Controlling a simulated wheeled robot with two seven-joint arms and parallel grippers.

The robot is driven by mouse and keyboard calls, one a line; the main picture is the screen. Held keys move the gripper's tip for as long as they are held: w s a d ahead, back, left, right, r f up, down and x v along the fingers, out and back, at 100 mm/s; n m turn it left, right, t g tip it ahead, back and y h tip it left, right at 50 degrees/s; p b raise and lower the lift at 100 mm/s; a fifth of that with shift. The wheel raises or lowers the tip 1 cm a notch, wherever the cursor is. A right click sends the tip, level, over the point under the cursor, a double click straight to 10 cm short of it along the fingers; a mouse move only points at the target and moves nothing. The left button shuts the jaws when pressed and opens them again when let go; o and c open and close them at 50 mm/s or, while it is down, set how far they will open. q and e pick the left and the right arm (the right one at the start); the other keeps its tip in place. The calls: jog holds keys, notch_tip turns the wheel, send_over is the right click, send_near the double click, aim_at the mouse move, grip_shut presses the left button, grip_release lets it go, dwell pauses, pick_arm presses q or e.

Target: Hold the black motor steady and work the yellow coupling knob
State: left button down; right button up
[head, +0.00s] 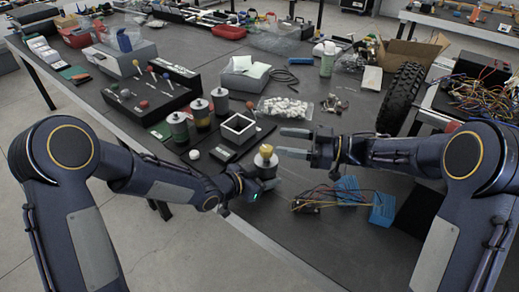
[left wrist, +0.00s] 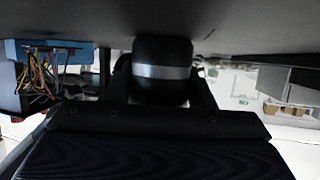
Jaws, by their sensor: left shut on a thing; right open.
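The black motor (head: 264,165) stands upright near the table's front edge with the yellow coupling knob (head: 266,150) on top. My left gripper (head: 262,181) is shut on the motor's lower body. In the left wrist view the motor (left wrist: 162,70) is a dark cylinder with a silver band, between my two fingers (left wrist: 162,88); the knob does not show there. My right gripper (head: 290,142) is open, its fingers pointing left. Its fingertips are just right of the knob, and I cannot tell whether they touch it.
Blue blocks with loose wires (head: 345,194) lie right of the motor. A square white-rimmed frame (head: 238,128) and several canisters (head: 201,115) stand behind left. Bare table lies in front.

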aim_at(260, 158)
jog(key=a+f, duration=0.1)
jog(key=a, duration=0.1)
jog(key=w+a+f, duration=0.1)
jog(key=a, duration=0.2)
jog(key=a+f, duration=0.2)
jog(key=shift+w+a, duration=0.15)
jog(key=shift+a, duration=0.1)
jog(key=shift+c, duration=0.3)
jog(key=c, duration=0.9)
